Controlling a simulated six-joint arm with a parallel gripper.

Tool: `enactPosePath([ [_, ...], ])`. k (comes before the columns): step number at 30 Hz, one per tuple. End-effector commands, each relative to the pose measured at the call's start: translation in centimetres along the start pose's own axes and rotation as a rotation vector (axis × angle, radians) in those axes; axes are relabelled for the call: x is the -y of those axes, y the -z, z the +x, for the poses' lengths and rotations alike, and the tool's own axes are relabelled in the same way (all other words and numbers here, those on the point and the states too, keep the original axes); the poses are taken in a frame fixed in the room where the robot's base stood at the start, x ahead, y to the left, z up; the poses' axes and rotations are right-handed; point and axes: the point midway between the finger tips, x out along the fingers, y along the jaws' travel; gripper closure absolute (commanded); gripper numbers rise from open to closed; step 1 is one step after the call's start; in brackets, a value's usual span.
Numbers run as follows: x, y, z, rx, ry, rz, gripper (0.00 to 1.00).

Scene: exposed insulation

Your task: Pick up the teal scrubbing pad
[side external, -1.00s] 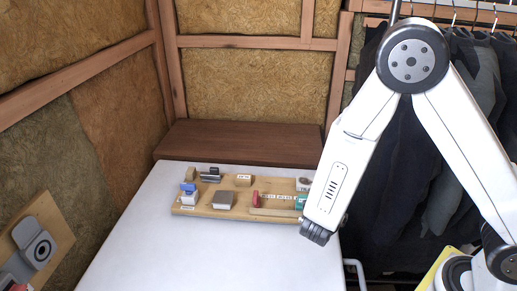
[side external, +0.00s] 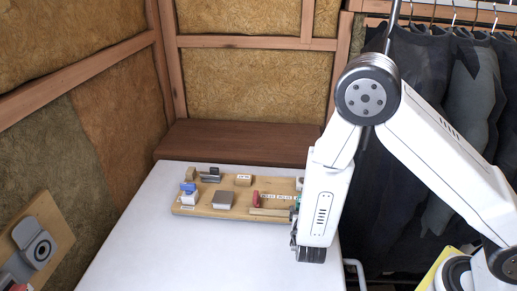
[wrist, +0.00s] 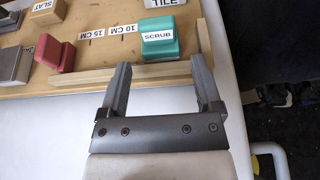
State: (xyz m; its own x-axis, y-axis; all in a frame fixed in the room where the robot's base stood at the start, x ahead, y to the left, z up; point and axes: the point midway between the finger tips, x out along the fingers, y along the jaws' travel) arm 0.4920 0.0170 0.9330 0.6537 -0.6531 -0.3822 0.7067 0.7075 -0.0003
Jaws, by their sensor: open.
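The pad lies just beyond the fingertips. In the side view my gripper (side external: 296,228) is at the board's right end, and my arm hides most of the pad.
Left of the pad are "10 CM" and "15 CM" labels, a red block (wrist: 61,56) and a grey block (wrist: 14,64). A "TILE" label (wrist: 160,2) lies behind the pad. A wooden strip (wrist: 92,78) runs along the board's near edge. The white table (side external: 190,255) is clear in front.

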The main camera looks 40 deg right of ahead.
Motion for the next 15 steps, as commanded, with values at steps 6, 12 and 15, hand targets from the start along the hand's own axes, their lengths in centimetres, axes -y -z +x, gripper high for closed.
enactPosePath([
  [6,0.0,0.0,0.5,-0.001,0.000,0.000,0.18],
  [12,0.0,0.0,1.1,-0.001,0.002,0.001,0.18],
  [15,0.0,0.0,1.8,-0.001,0.003,0.001,0.18],
])
